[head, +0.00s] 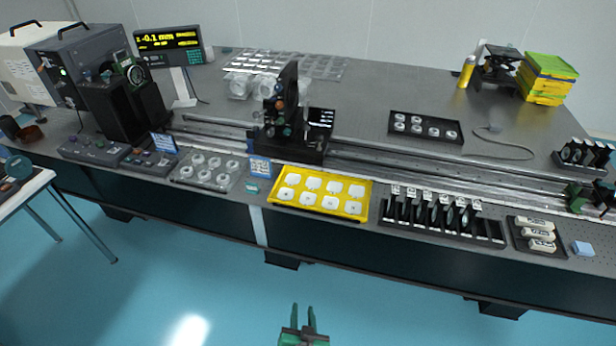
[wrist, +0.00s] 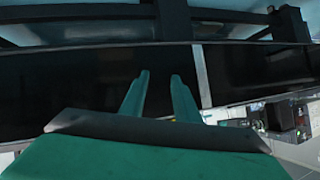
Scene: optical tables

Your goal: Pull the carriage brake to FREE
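The black carriage (head: 290,140) sits on the long rail in the middle of the optical table, with a tall dark upright and several knobs on it. A brake lever or its FREE mark is too small to tell in the head view. My gripper (head: 303,312) is low in front of the table, well short of the carriage. Its two green fingers are apart with nothing between them, as the wrist view (wrist: 160,85) also shows.
A yellow tray (head: 273,197) of white pieces lies in front of the carriage. A black rack (head: 440,228) of upright plates stands to its right, and a clear tray (head: 178,176) to its left. A readout (head: 168,39) shows -0.1 mm. The blue floor before the table is clear.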

